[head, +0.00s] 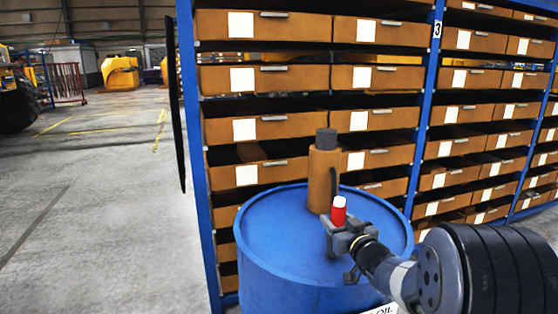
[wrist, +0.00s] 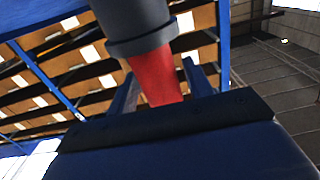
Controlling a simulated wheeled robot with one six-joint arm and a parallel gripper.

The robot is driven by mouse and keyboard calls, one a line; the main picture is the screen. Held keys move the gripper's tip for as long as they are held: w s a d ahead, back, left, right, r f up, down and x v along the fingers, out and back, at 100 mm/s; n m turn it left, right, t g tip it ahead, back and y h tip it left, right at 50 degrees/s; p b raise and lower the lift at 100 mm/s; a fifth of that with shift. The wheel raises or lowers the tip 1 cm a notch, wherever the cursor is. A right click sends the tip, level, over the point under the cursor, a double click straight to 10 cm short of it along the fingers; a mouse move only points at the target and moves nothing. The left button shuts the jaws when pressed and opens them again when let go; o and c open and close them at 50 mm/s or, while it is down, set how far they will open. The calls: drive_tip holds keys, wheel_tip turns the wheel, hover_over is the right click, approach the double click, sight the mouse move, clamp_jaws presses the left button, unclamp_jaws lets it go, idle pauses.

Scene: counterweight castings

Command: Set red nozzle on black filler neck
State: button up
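The red nozzle (head: 339,213) stands upright between my gripper's fingers, its top white. My gripper (head: 345,234) is shut on it, over the near right part of the blue drum. In the wrist view the nozzle (wrist: 157,77) lies between the two fingers (wrist: 163,88). A dark grey collared cylinder (wrist: 135,25) overlaps one end of the red part there; I cannot tell whether it is joined to it. In the head view a brown canister (head: 322,178) stands on the drum behind my gripper. A dark neck (head: 326,139) tops it, higher than the nozzle and slightly left.
The blue drum (head: 270,240) bears the canister; its top is clear on the left. Shelving (head: 265,130) with brown bins and blue posts stands close behind. Open concrete floor (head: 100,220) lies to the left, with yellow equipment (head: 121,73) far back.

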sight(340, 199)
drive_tip(key=shift+r, duration=0.1)
drive_tip(key=c, duration=0.6)
drive_tip(key=shift+r+p, duration=2.85)
drive_tip(key=shift+r, duration=0.6)
drive_tip(key=shift+f, duration=0.1)
